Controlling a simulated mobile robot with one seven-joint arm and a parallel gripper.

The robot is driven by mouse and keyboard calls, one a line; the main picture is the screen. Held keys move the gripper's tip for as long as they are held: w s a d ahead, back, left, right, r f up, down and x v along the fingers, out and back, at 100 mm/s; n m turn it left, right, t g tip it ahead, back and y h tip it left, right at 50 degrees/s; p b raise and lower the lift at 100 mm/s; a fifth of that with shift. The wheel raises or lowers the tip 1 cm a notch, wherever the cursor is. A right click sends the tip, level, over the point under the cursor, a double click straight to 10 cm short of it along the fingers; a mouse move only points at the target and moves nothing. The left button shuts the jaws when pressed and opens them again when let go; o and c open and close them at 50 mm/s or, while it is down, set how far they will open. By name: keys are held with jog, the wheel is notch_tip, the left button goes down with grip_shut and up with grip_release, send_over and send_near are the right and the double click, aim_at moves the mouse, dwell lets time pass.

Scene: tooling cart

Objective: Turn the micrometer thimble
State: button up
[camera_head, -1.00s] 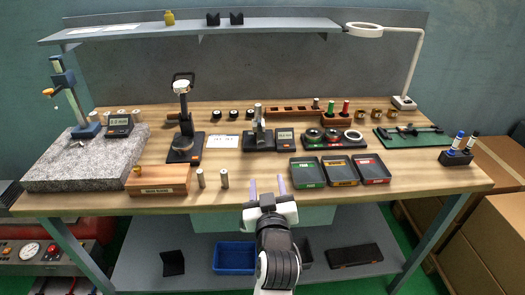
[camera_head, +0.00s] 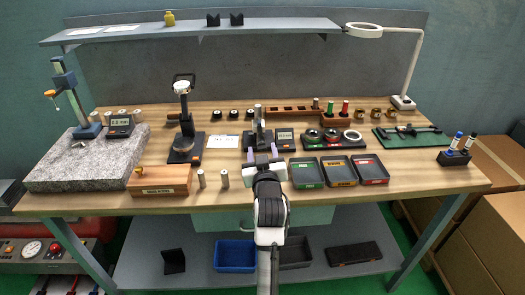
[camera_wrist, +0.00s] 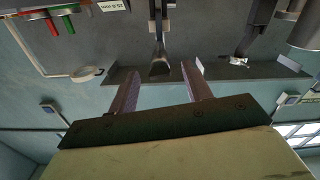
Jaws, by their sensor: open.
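The micrometer (camera_head: 258,128) stands on a dark base near the middle of the bench, with a small digital readout (camera_head: 285,137) to its right. My gripper (camera_head: 262,150) is open and empty in front of it, its two pale purple fingers pointing at it. In the wrist view, which is upside down, a dark, tapering part (camera_wrist: 159,62), seemingly the micrometer's thimble end, shows between the open fingers (camera_wrist: 160,74). I see no contact, and cannot tell how deep it lies between them. In the head view the gripper hides the micrometer's lower front.
Three trays (camera_head: 339,171) lie to the right of my gripper. Two small metal cylinders (camera_head: 213,179) and a wooden box (camera_head: 160,181) are to the left. A gauge stand (camera_head: 184,130) stands farther back left. A granite plate (camera_head: 85,160) fills the bench's left end.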

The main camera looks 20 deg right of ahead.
jog(key=c, duration=1)
jog(key=shift+f+n+b, duration=0.1)
jog(key=shift+n+b, duration=0.2)
jog(key=shift+b, duration=0.2)
jog(key=n+b, duration=0.3)
jog(key=shift+f, duration=0.1)
jog(key=n+b, duration=0.3)
jog(key=n, duration=0.1)
jog(key=n+b, duration=0.3)
jog(key=n, duration=0.2)
jog(key=shift+b, duration=0.3)
jog(key=shift+n+b, duration=1.15)
jog(key=shift+n, duration=0.85)
jog(key=shift+r, duration=0.2)
